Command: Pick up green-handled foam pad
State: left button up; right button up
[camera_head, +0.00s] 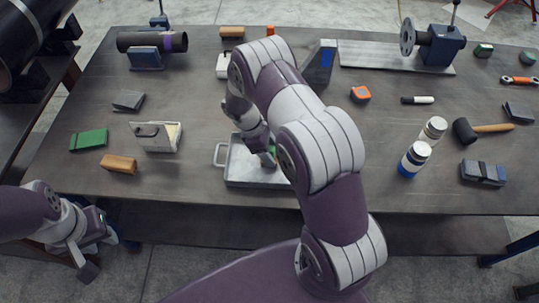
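A small green part (271,151), possibly the green handle of the foam pad, shows at the tip of my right gripper (268,158). The fingertips are over the shallow grey metal tray (236,180). My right arm hides most of that spot, so I cannot tell whether the fingers are shut on it. No foam is clearly visible there. A green block (88,140) lies flat at the left of the table, away from both grippers. My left gripper (108,258) is at the lower left, off the table's front edge, with its fingers apart and empty.
A wooden-coloured block (118,164) and a pale box with a black handle (144,136) stand left of the tray. Two bottles (414,159), a mallet (465,131) and a dark block (483,172) are at the right. The front table strip is mostly clear.

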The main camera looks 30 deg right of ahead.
jog(key=c, duration=1)
jog(key=shift+a, duration=0.1)
jog(key=shift+r, duration=0.15)
jog(key=shift+w+r, duration=0.1)
jog(key=shift+r, duration=0.2)
jog(key=r+b, duration=0.1)
jog(key=r, duration=0.1)
jog(key=s+r, duration=0.1)
jog(key=shift+a+r+b, duration=0.15)
jog(key=shift+r+b, duration=0.2)
jog(key=s+a+r+b, duration=0.1)
jog(key=s+a+r, duration=0.2)
jog(key=s+r, duration=0.3)
jog(key=s, duration=0.4)
jog(key=shift+a+r+b, duration=0.3)
jog(key=shift+b, duration=0.05)
